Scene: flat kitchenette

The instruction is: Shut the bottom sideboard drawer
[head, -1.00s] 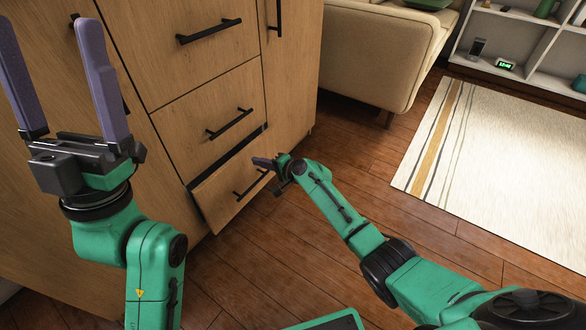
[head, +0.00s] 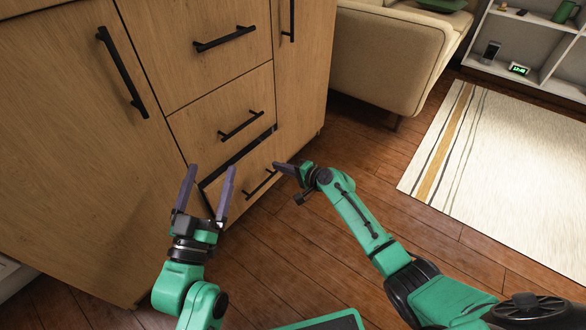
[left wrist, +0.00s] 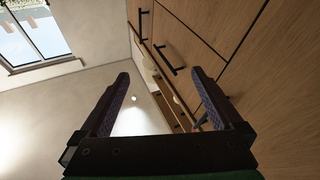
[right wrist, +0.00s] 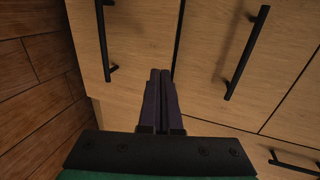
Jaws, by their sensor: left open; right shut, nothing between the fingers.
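The bottom sideboard drawer (head: 239,189) is slightly open in the head view, with a dark gap along its top edge and a black bar handle on its front. My right gripper (head: 277,166) is shut and empty at the right end of this front, near the handle. In the right wrist view its closed fingers (right wrist: 160,75) point at the wooden front beside the dark gap; whether they touch is unclear. My left gripper (head: 211,168) is open and empty in front of the sideboard's left part. Its spread fingers also show in the left wrist view (left wrist: 160,80).
The middle drawer (head: 228,115) and the upper drawer (head: 215,45) look shut. A tall door with a black handle (head: 122,72) is at the left. A beige sofa (head: 397,58), a striped rug (head: 500,150) and white shelves are at the right. Wooden floor is clear before the sideboard.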

